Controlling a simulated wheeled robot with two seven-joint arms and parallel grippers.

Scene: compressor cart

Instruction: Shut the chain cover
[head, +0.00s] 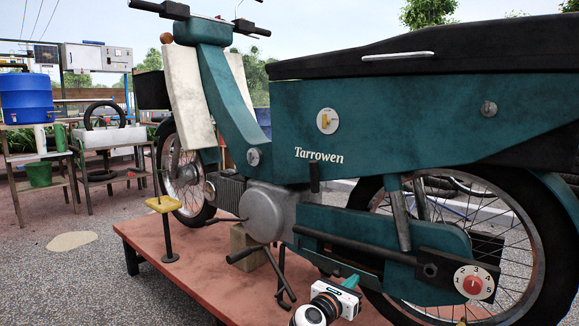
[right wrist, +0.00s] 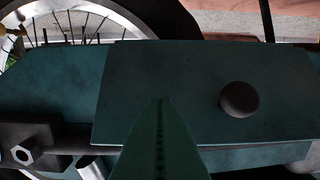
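The teal moped (head: 390,110) stands on a red platform. Its long teal chain case (head: 375,232) runs low beside the rear wheel, with a dark bar across it. In the right wrist view a flat teal cover panel (right wrist: 185,75) with a round black knob (right wrist: 239,99) fills the middle. I cannot tell how far this panel stands from the case. My right gripper (head: 350,282) is low, near the underside of the case. In the right wrist view its teal fingers (right wrist: 160,103) lie together in front of the panel, left of the knob. My left gripper is out of view.
A numbered dial (head: 472,284) with a red centre sits by the rear wheel (head: 515,245). A hex nut (right wrist: 27,153) shows near the panel. The pedal crank (head: 280,285) and a yellow-topped stand (head: 164,204) are left of my gripper. Benches stand far left.

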